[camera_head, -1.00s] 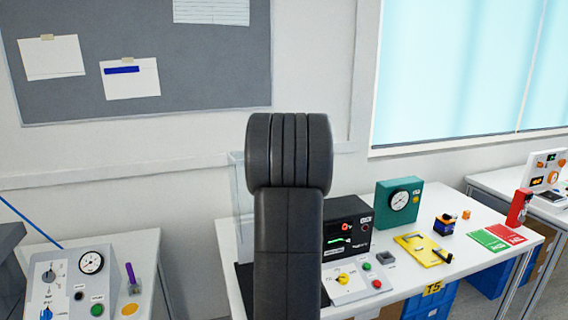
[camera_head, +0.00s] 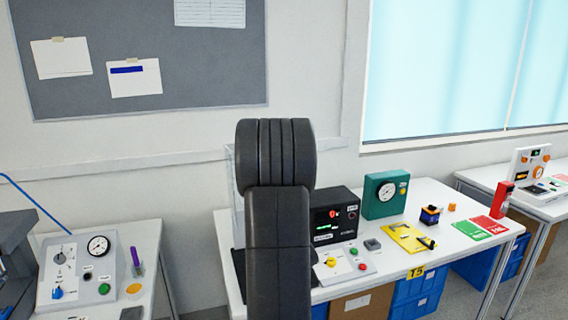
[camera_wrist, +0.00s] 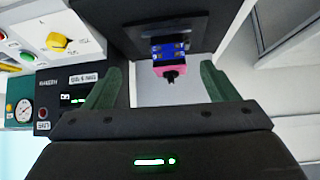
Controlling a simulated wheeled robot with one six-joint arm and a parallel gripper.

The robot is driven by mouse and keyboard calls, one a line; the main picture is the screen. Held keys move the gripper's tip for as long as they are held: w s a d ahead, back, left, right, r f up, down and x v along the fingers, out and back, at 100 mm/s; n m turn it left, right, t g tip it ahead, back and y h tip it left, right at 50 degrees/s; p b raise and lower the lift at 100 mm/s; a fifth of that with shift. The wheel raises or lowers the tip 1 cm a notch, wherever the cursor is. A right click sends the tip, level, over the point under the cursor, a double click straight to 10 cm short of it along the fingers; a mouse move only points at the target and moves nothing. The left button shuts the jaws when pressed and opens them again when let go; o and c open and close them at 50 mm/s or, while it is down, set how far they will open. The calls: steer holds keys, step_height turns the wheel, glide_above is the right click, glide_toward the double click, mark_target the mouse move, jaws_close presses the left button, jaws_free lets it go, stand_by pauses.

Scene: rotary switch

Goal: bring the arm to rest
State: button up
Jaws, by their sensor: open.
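My arm stands upright in the middle of the head view, in front of the middle table; the gripper does not show there. In the wrist view my gripper (camera_wrist: 158,88) has its two green fingers wide apart with nothing between them. Beyond the fingers is a blue block with a pink part (camera_wrist: 170,58) against a dark surface. The white panel with a yellow rotary switch (camera_wrist: 58,42) is at the upper left of the wrist view; its yellow switch also shows in the head view (camera_head: 331,262).
The middle table holds a black box with a display (camera_head: 336,215), a green gauge box (camera_head: 385,194), a yellow plate (camera_head: 405,238) and red and green cards (camera_head: 490,224). A grey control panel (camera_head: 75,275) is on the left table. Blue bins (camera_head: 417,290) stand below.

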steer(key=shift+m+h, duration=0.5)
steer(key=shift+m, duration=0.2)
steer(key=shift+s+f, duration=0.3)
steer(key=shift+f, duration=0.35)
steer(key=shift+s+f, duration=0.3)
steer(key=shift+f, duration=0.35)
steer(key=shift+s+f, duration=0.3)
steer(key=shift+f, duration=0.35)
steer(key=shift+s, duration=0.1)
